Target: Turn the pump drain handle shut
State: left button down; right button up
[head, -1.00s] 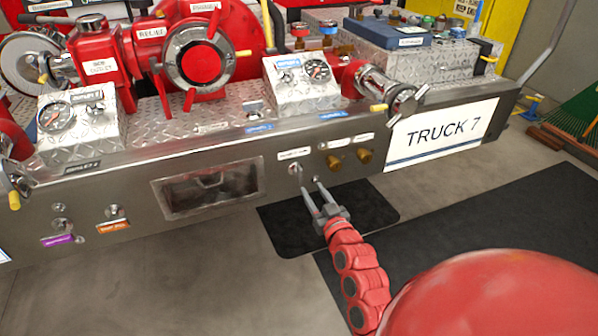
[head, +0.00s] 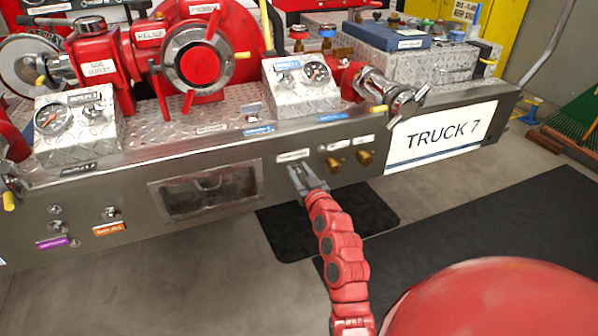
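The pump drain handle sits on the grey front panel (head: 228,215) under a small white label (head: 293,156), left of two brass knobs. My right gripper (head: 296,172) is right up at that spot, its grey fingers pointing into the panel. The fingers cover the handle, so its angle and any contact are hidden. Whether the fingers are apart or closed on it cannot be made out. My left gripper is not in view.
Two brass knobs (head: 364,158) are close on the right of my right gripper. A recessed window (head: 207,190) is on its left. A chrome-handled valve (head: 402,98) juts out above right, near the TRUCK 7 sign (head: 440,137). The floor in front is clear, with dark mats (head: 480,240).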

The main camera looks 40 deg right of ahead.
grip_shut()
jog(key=shift+d, duration=0.1)
jog(key=m, duration=0.3)
jog(key=shift+s+d+m, duration=0.15)
jog(key=shift+d+m, duration=0.25)
jog(key=m, duration=0.1)
jog(key=m+p, duration=0.1)
jog(key=m, duration=0.1)
jog(key=shift+d+f+m, duration=0.2)
jog(key=shift+d+m, duration=0.1)
jog(key=shift+d, duration=0.1)
jog(key=shift+s+d+f+m+p, duration=0.15)
jog(key=shift+f+m+p, duration=0.2)
jog(key=shift+m, duration=1.4)
jog(key=shift+d+f+m+p, duration=0.25)
jog(key=shift+f+m, duration=0.15)
jog(key=shift+m, duration=1.4)
jog(key=shift+s+d+f+m+p, duration=0.1)
jog(key=shift+f+m+p, duration=0.25)
jog(key=shift+m, duration=1.4)
jog(key=shift+f, duration=0.1)
